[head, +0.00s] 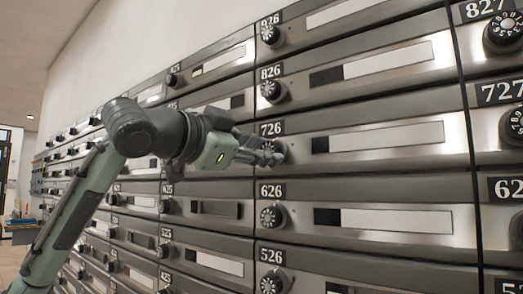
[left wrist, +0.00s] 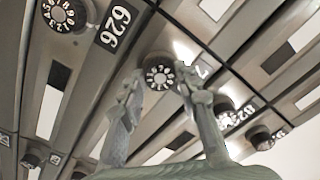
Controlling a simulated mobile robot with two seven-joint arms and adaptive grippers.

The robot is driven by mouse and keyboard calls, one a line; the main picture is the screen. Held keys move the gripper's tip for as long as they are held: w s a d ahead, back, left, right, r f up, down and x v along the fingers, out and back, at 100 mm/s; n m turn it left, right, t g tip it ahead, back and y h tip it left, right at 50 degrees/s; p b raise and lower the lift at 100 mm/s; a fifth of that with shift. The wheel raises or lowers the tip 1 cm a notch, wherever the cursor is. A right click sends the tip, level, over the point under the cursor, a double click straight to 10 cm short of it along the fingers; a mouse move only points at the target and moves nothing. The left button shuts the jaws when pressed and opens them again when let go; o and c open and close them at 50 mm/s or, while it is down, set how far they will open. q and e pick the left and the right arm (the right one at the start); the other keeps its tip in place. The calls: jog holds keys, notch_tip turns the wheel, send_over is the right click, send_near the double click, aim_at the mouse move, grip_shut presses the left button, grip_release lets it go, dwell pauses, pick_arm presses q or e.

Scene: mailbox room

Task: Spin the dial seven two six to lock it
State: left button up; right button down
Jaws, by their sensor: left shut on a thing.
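The 726 dial (head: 279,152) is a dark round knob with pale numbers around its face, at the left end of the mailbox door labelled 726 (head: 271,129). My left gripper (head: 264,156) reaches in from the left and is shut on this dial, its fingers partly covering it. In the left wrist view the dial (left wrist: 158,72) sits between the two fingertips (left wrist: 159,82), one on each side. Its label is partly hidden behind a finger there. Which number the dial points to is too small to read. My right gripper is not in view.
Similar dials stand close above and below: the 826 dial (head: 271,90) and the 626 dial (head: 271,216). A 727 dial (head: 514,124) is at the right edge. More mailboxes run along the wall to the left. The floor (head: 12,262) at far left looks open.

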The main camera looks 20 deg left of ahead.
pick_arm(q)
jog(key=shift+m, duration=0.9)
jog(key=o, duration=1.2)
jog(key=shift+c, duration=0.2)
jog(key=shift+s, duration=0.1)
jog(key=v, duration=1.1)
jog(key=shift+s+a, duration=0.15)
jog(key=shift+s, duration=0.25)
